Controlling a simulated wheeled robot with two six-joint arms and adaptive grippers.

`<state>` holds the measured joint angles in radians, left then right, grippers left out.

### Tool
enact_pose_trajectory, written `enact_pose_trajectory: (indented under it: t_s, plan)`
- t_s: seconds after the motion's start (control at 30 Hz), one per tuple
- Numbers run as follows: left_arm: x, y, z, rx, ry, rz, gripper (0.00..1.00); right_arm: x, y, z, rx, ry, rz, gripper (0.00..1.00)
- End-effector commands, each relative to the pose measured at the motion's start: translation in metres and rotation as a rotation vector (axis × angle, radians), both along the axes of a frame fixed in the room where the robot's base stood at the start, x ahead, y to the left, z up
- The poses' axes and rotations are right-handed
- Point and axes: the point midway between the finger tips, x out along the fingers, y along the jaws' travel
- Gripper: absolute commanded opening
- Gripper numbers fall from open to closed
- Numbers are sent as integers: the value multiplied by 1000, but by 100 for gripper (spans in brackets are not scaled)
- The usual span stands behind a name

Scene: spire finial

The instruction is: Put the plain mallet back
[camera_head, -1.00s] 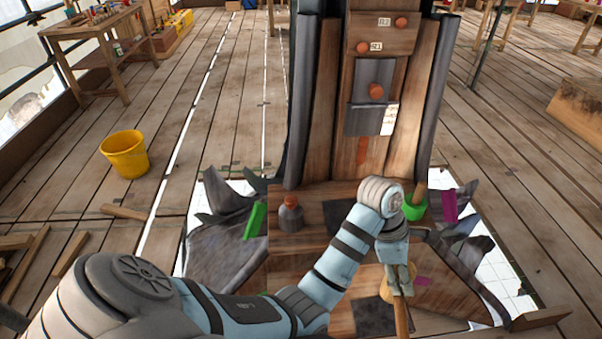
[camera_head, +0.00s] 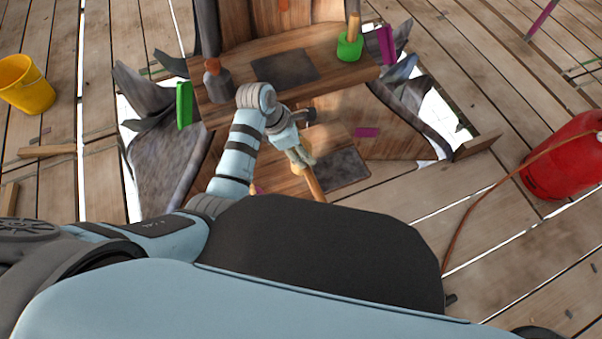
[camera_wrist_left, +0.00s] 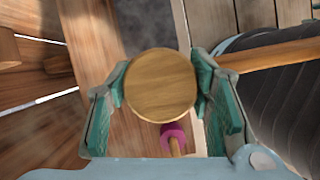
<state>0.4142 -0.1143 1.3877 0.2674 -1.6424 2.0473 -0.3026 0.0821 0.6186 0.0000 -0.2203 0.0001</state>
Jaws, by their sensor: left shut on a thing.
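My left gripper (camera_head: 304,160) is over the lower part of the wooden bench (camera_head: 228,108), shut on a wooden piece I take for the plain mallet (camera_head: 315,184). A wooden shaft runs down from the fingers. In the left wrist view the round wooden end of the mallet (camera_wrist_left: 160,85) faces the camera between the two green-padded fingers (camera_wrist_left: 163,100). Its far end is hidden. A wooden handle (camera_head: 354,26) stands upright in a green collar (camera_head: 350,46) at the bench's right end. My right gripper is not in view.
Dark patches (camera_head: 285,66) and (camera_head: 343,170) mark the bench and lower level. A grey bottle-shaped item (camera_head: 216,82) stands at the bench's left. A magenta collar (camera_wrist_left: 173,137) is below the mallet. A red cylinder (camera_head: 562,160) and yellow bucket (camera_head: 27,86) stand on the floor.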

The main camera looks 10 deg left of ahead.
Motion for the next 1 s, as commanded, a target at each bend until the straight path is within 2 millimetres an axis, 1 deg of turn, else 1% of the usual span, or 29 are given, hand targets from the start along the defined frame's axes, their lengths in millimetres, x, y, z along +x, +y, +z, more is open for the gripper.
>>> enact_pose_trajectory:
  t_s: [0.03,0.1,0.2,0.43,0.53,0.6,0.67,0.73,0.97,1.0]
  plan:
    - [0,0,-18,-1,2,-1,8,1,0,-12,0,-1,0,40]
    - [0,0,-36,-1,2,-1,8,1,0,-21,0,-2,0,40]
    - [0,0,-58,-1,2,-1,8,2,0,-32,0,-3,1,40]
    - [0,0,-82,0,0,-1,8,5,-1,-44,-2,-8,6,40]
    - [0,0,-103,0,1,0,8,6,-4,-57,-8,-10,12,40]
    - [0,0,-115,1,1,0,8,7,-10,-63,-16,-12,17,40]
    - [0,0,-117,0,0,0,8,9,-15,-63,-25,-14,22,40]
    - [0,0,-114,0,-1,-1,8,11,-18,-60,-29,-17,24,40]
    - [0,0,-116,0,0,-1,8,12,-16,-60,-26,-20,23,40]
    - [0,0,-116,1,0,-1,53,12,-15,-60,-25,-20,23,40]
